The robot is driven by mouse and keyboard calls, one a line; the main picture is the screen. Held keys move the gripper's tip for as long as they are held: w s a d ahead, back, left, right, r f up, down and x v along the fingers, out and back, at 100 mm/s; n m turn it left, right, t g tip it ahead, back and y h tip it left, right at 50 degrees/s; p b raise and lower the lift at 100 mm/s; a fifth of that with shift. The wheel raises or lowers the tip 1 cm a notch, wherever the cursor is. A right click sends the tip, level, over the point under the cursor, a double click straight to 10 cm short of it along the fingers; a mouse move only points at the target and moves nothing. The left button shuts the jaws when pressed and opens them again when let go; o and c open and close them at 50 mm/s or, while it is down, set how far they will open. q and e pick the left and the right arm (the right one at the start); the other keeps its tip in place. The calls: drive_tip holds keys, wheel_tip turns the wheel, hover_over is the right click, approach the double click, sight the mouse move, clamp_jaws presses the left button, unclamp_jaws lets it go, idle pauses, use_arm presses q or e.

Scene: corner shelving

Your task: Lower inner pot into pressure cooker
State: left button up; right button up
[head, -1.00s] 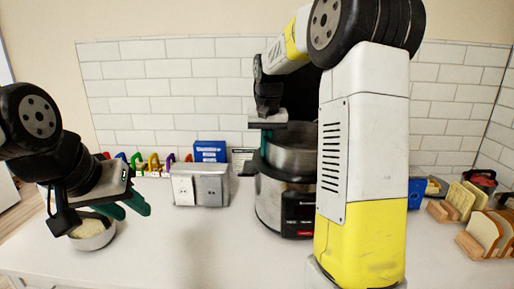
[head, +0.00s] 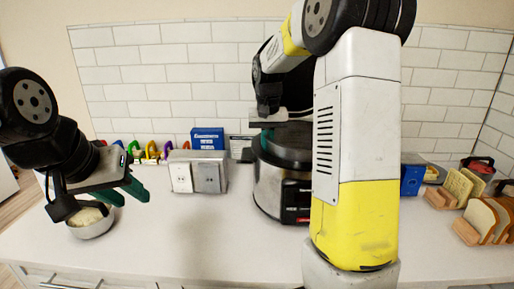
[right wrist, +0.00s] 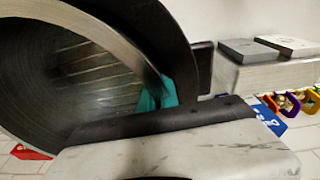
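The pressure cooker (head: 268,187), silver with a black front panel, stands on the counter behind my right arm. The grey metal inner pot (head: 290,136) sits low in its opening, its rim close to the cooker's dark rim; my arm hides the right side. In the right wrist view the inner pot (right wrist: 60,85) shows its ridged inside, with a dark curved edge around it. My right gripper (right wrist: 165,92) has its teal fingers at the pot's rim and looks shut on it. My left gripper (head: 124,193) is open and empty, above and beside a small bowl.
A metal bowl with pale contents (head: 90,222) is under my left gripper. A grey outlet box (head: 197,176) stands left of the cooker, with a blue box (head: 207,138) behind it. Bread slices in wooden holders (head: 485,220) are at right. The front middle counter is clear.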

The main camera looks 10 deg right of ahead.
drive_tip(key=shift+o, duration=1)
drive_tip(key=shift+a+r, duration=0.1)
drive_tip(key=shift+a, duration=0.4)
wheel_tip(320, 180, up, 8)
drive_tip(key=shift+s+d+f, duration=0.2)
drive_tip(key=shift+s+d, duration=0.05)
drive_tip(key=shift+s, duration=0.2)
